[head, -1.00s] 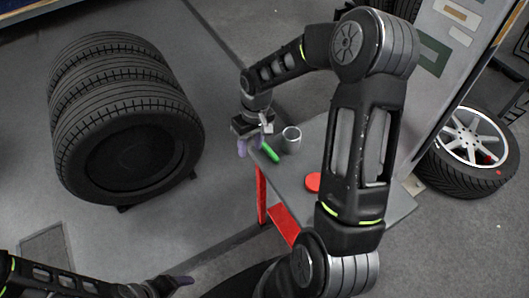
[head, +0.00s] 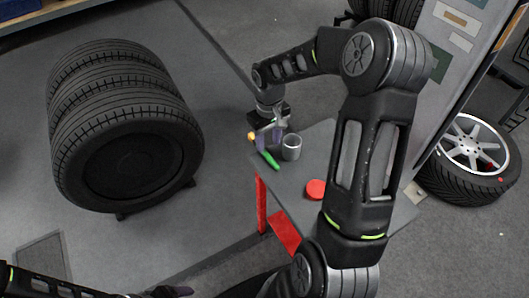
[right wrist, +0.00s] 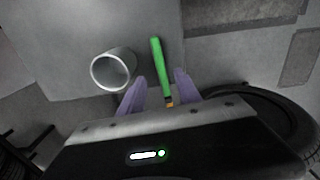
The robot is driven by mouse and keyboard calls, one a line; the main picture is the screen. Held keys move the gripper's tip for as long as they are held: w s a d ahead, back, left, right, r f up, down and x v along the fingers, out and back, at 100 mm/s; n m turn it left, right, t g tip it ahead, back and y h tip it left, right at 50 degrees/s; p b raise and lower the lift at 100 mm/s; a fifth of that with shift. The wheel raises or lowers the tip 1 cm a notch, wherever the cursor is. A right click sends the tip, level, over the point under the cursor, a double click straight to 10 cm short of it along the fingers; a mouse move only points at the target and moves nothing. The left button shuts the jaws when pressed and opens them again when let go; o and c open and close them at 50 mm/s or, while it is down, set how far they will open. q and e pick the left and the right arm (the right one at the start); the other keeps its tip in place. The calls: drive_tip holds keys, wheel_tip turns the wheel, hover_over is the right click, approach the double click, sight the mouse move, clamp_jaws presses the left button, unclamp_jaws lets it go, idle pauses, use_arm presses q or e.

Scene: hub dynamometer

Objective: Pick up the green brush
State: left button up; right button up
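The green brush (head: 268,158) lies near the left edge of the grey tabletop, beside a grey cup. Its orange end shows at the edge, partly behind a finger. My right gripper (head: 269,137) is over that end. In the right wrist view its purple fingers (right wrist: 160,92) are apart, with the green brush (right wrist: 158,62) running away between them; they do not touch it. I cannot tell their exact height above the table. My left gripper (head: 172,292) is at the bottom edge of the head view, mostly cut off; its opening is unclear.
The grey cup (head: 292,147) stands upright just right of the brush; it also shows in the right wrist view (right wrist: 113,69). A red round object (head: 316,189) lies nearer on the grey-topped cart (head: 290,185). Stacked tyres (head: 122,130) stand left, with clear floor between.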

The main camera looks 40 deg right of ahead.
sight(268, 155)
wheel_tip(268, 155, down, 5)
drive_tip(key=shift+s+a+f, duration=0.1)
drive_tip(key=shift+f, duration=0.05)
idle(0.4)
idle(0.4)
clamp_jaws()
idle(0.4)
